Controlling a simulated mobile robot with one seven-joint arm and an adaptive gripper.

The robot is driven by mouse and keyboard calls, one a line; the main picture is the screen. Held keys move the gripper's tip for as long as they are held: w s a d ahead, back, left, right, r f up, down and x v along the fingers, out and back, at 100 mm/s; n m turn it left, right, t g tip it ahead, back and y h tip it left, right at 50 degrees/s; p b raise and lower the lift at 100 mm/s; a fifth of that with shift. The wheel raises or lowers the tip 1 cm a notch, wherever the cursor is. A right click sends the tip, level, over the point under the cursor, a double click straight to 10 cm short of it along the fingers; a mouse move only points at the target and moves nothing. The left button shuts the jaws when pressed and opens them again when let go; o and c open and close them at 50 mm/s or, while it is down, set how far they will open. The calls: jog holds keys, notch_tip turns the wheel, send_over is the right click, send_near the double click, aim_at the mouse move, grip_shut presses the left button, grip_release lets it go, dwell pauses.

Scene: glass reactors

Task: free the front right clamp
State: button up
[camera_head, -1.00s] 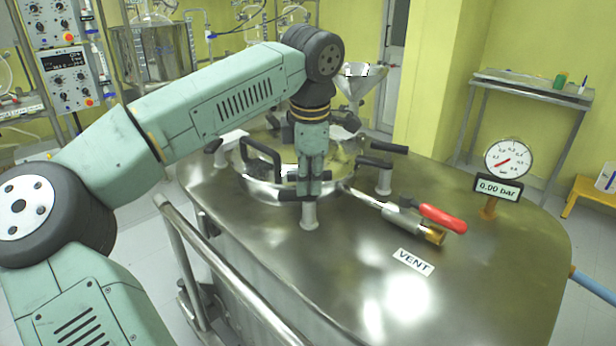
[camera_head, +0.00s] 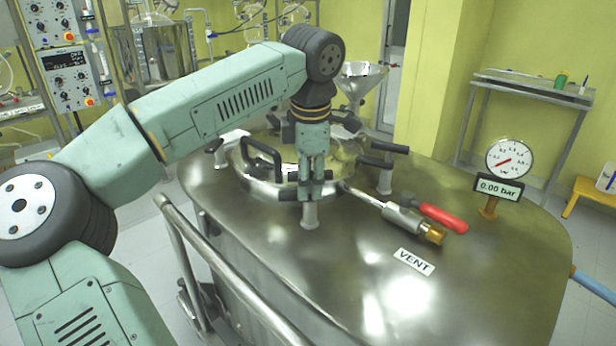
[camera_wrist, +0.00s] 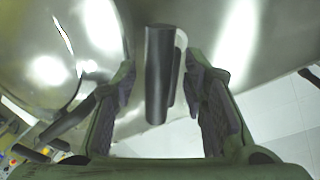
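The front clamp (camera_head: 310,214) stands at the near edge of the round vessel lid (camera_head: 255,187), a pale post with a black handle. My gripper (camera_head: 311,194) points down over this clamp and partly hides it. In the wrist view, the black clamp handle (camera_wrist: 159,75) lies between the two fingers of my gripper (camera_wrist: 160,72), with a gap on both sides. The gripper is open. Another black-handled clamp (camera_head: 384,180) stands further right and back at the lid's rim. I cannot tell from its handle whether the front clamp is fastened.
A black lid handle (camera_head: 262,155) rises just left of my gripper. A vent valve with a red lever (camera_head: 442,218) extends to the right. A pressure gauge (camera_head: 508,158) stands at the far right. A metal rail (camera_head: 215,265) runs along the near side.

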notch_tip(320, 180, up, 12)
jog(key=s, duration=0.2)
jog(key=shift+s+d, duration=0.15)
jog(key=shift+s, duration=0.05)
jog(key=shift+f, duration=0.1)
